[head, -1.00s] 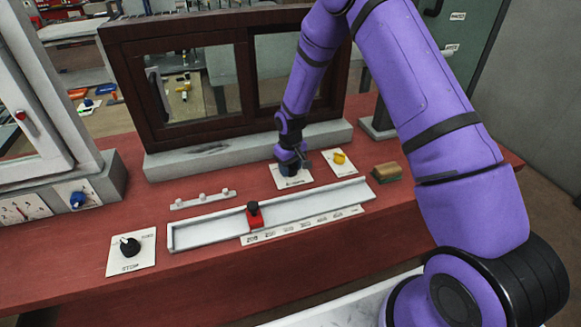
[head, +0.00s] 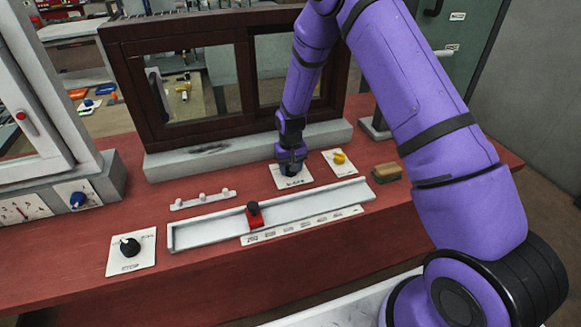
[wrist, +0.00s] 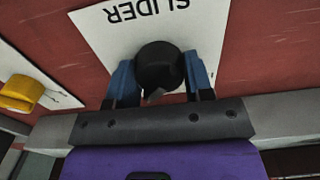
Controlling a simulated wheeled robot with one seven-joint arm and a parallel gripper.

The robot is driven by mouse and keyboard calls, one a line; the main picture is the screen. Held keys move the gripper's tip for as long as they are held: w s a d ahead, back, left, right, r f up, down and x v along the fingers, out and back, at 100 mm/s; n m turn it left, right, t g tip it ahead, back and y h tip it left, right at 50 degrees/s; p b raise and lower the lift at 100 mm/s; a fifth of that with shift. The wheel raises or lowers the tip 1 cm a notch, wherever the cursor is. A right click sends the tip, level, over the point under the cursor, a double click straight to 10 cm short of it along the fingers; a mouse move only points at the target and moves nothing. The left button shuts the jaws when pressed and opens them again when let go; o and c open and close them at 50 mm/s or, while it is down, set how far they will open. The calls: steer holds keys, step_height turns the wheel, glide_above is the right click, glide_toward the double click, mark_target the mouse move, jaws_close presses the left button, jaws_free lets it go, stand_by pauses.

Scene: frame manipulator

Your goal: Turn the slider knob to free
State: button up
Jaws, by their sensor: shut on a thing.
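The slider knob (wrist: 160,68) is round and black, on a white plate (wrist: 206,22) lettered "SLIDER" that appears upside down in the wrist view. My gripper (wrist: 160,82) has its blue fingers on both sides of the knob and is shut on it. In the head view my gripper (head: 290,166) points down over the same plate (head: 296,182), in front of the dark window frame, and hides most of the knob. The knob's pointer tip shows at its lower left edge in the wrist view. The word "free" is not readable.
A yellow knob (head: 340,158) on its own plate sits close to the right. A white rail (head: 320,201) with a red slider (head: 254,216) lies in front. A black STOP knob (head: 130,246) is at front left. A dark window frame (head: 122,82) stands behind.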

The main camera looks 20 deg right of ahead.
steer(key=o, duration=0.9)
step_height(320, 180, up, 11)
steer(key=shift+f, duration=0.1)
stand_by(0.4)
steer(key=s+d+r+t, duration=0.1)
steer(key=s+r, duration=0.3)
steer(key=r, duration=0.4)
steer(key=s+d+r+t, duration=0.1)
steer(key=s+d+r, duration=0.1)
steer(key=s+r, duration=0.45)
steer(key=s+d+r, duration=0.1)
steer(key=s+r, duration=0.1)
steer(key=r, duration=0.7)
steer(key=s+d+r+t, duration=0.1)
steer(key=s+r, duration=0.2)
steer(key=s, duration=0.5)
steer(key=s+d+r+t, duration=0.1)
steer(key=s+r, duration=0.2)
steer(key=s, duration=0.5)
steer(key=s+d+r+t, duration=0.1)
steer(key=s+r, duration=0.2)
steer(key=s, duration=0.6)
